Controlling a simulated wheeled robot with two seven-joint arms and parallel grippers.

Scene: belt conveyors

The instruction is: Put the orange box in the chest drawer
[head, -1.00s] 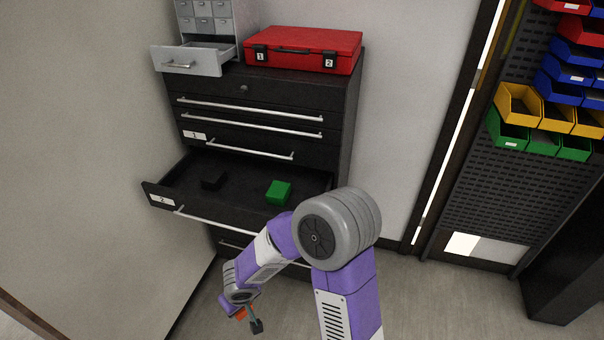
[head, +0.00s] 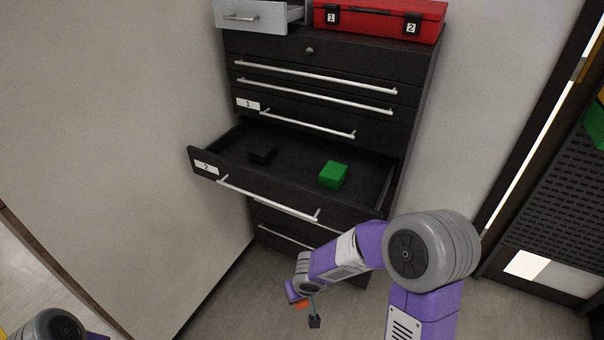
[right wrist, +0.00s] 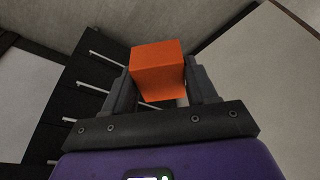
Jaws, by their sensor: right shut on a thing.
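The orange box (right wrist: 158,72) is between the two fingers of my right gripper (right wrist: 160,84) in the right wrist view, and the fingers are shut on it. In the head view the right gripper (head: 308,310) hangs low in front of the chest, with only a sliver of the orange box (head: 301,303) showing. The black chest (head: 330,66) has its drawer labelled 2 (head: 255,189) pulled open. A green box (head: 333,175) and a black box (head: 262,153) lie inside that drawer. Part of my left arm shows at the lower left corner; its gripper is out of view.
A red case (head: 380,18) and a grey small-drawer cabinet (head: 255,14) with an open drawer stand on the chest. A wall is close on the left. A pegboard panel (head: 575,190) is at the right. The open drawer has free floor around its boxes.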

